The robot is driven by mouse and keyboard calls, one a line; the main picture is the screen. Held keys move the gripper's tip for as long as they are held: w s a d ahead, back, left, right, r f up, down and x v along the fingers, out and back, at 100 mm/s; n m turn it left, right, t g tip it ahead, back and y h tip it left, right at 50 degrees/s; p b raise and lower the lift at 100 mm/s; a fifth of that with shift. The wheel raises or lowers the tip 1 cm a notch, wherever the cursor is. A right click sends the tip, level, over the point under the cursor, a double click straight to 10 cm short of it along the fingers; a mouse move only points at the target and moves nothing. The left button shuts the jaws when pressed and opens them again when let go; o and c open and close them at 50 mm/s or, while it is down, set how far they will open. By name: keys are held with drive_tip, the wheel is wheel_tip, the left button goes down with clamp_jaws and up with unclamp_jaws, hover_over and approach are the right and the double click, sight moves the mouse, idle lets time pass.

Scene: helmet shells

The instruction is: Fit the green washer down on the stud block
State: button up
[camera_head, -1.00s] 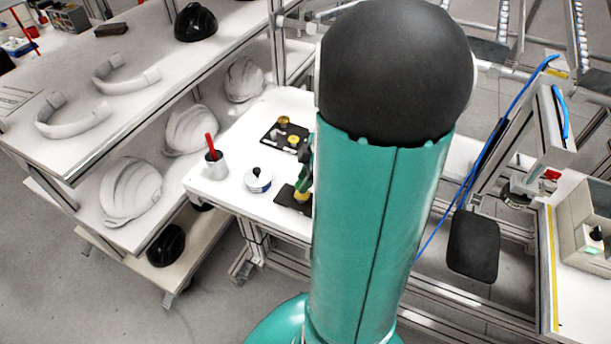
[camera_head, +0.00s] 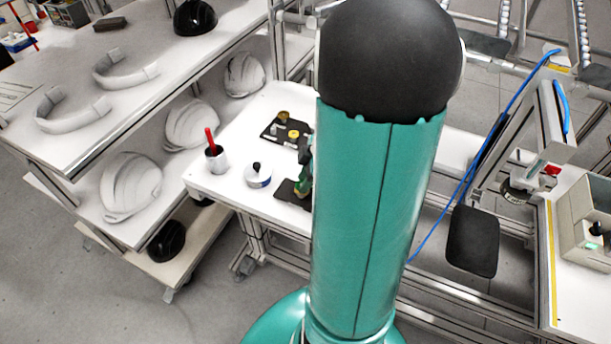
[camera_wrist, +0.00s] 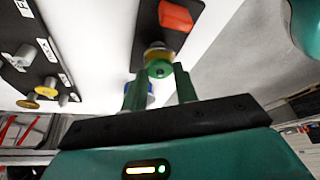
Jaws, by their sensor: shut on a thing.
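The green washer (camera_wrist: 159,69) is between the fingertips of my gripper (camera_wrist: 160,78) in the wrist view, and the gripper is shut on it. A yellow round part (camera_wrist: 158,51) shows just beyond the washer, over a black plate (camera_wrist: 146,28); I take it for part of the stud block. I cannot tell whether washer and yellow part touch. In the head view my arm hides most of this spot; a green bit of my gripper (camera_head: 302,186) shows above the near black plate (camera_head: 288,193).
An orange-red block (camera_wrist: 175,16) lies on the same plate. A second black plate (camera_wrist: 35,60) carries grey posts and yellow parts. On the white table (camera_head: 225,185) stand a cup with a red item (camera_head: 216,160) and a white-and-blue tin (camera_head: 258,176). Helmet shells (camera_head: 130,187) fill the shelf at left.

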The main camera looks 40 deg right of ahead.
drive_tip(key=shift+f, duration=0.4)
drive_tip(key=o, duration=1)
drive_tip(key=shift+r, duration=0.15)
drive_tip(key=v, duration=1.3)
drive_tip(key=shift+r, duration=0.2)
drive_tip(key=shift+s+d, duration=0.15)
drive_tip(key=a+r+m+t+h, duration=0.1)
drive_tip(key=a+r+m, duration=0.1)
drive_tip(key=a, duration=0.7)
drive_tip(key=a+r+m+h, duration=0.1)
drive_tip(key=a+r+m, duration=0.2)
drive_tip(key=a, duration=0.6)
drive_tip(key=a+r+m+t+h, duration=0.1)
drive_tip(key=a+r+m, duration=0.2)
drive_tip(key=a, duration=0.6)
drive_tip(key=shift+s+a+m+t, duration=0.2)
drive_tip(key=shift+a+m+t, duration=0.1)
drive_tip(key=shift+m, duration=0.5)
